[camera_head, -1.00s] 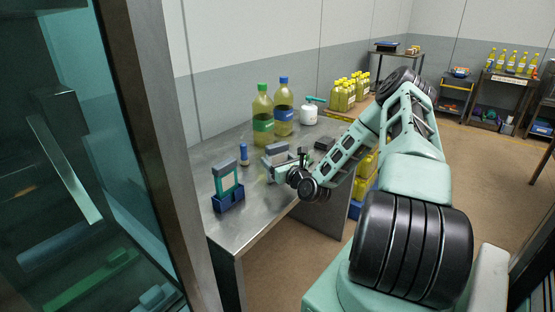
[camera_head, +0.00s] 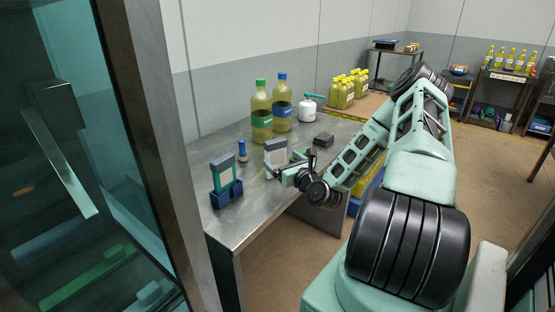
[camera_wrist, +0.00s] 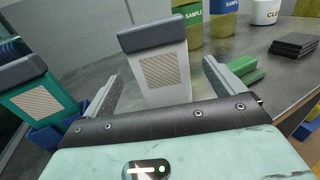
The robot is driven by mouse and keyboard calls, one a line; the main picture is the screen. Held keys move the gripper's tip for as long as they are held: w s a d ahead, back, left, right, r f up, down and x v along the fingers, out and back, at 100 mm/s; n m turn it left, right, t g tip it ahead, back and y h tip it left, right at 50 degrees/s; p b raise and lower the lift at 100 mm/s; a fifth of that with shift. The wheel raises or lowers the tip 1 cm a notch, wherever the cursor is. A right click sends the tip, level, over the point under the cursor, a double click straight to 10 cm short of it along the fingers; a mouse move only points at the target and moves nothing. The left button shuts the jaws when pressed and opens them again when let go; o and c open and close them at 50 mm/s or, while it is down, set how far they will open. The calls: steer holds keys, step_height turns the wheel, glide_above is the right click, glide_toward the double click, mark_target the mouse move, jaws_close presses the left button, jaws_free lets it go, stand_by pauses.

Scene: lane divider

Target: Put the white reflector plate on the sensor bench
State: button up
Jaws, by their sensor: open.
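The white reflector plate (camera_head: 275,153) stands upright on a metal table, with a dark grey top edge. In the wrist view the plate (camera_wrist: 163,75) shows a tan mesh patch, and its lower end is hidden behind my gripper. My gripper (camera_wrist: 160,92) is open, one finger to each side of the plate, with gaps between. In the head view my gripper (camera_head: 287,167) is at the plate's near right side. The metal table (camera_head: 240,225) carries the plate; I cannot tell whether it is the sensor bench.
A teal plate (camera_head: 224,177) stands in a blue holder (camera_head: 226,197) to the left. A green block (camera_wrist: 237,73) lies right of the plate.

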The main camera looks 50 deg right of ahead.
steer(key=b+v, duration=0.1)
steer(key=v, duration=0.6)
stand_by(0.5)
